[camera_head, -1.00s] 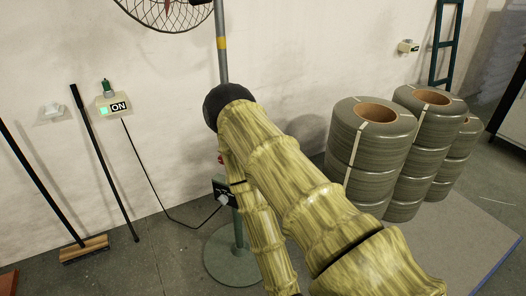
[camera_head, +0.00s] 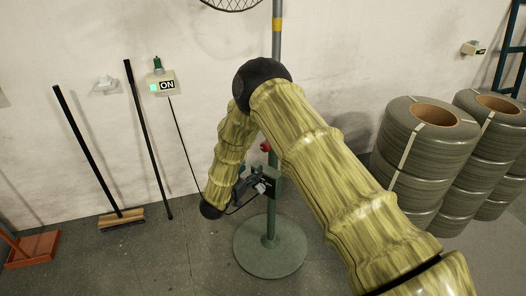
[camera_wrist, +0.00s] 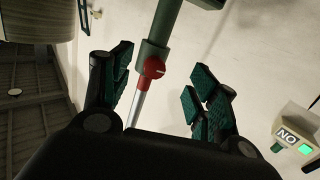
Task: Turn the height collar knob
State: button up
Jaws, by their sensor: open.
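The height collar knob (camera_head: 265,146) is a small red knob on the green and grey stand pole (camera_head: 276,95). It also shows in the wrist view (camera_wrist: 154,68), beside the dark green collar. My gripper (camera_head: 243,187) is low and left of the pole in the head view, partly in front of the box on the stand. In the wrist view my gripper's fingers (camera_wrist: 160,88) are spread apart with nothing held. The knob shows between the two fingers and appears beyond the tips; contact is not visible.
The stand's round green base (camera_head: 270,262) is on the floor. A fan guard (camera_head: 232,4) shows at the top edge. Stacked coils (camera_head: 428,150) stand at the right. A broom (camera_head: 122,217) and the lit "ON" switch box (camera_head: 160,83) are at the left wall.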

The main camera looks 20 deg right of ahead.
aim_at(264, 148)
jog(key=shift+m+g+h, duration=0.5)
jog(key=shift+m+h, duration=0.4)
jog(key=w+d+r, duration=0.1)
jog(key=w+d, duration=0.1)
jog(key=w+d+r+p, duration=0.1)
jog(key=w+d, duration=0.2)
jog(key=w+d+r, duration=0.1)
jog(key=w+d, duration=0.2)
jog(key=shift+r+p, duration=0.15)
jog(key=shift+p, duration=0.25)
jog(key=c, duration=1)
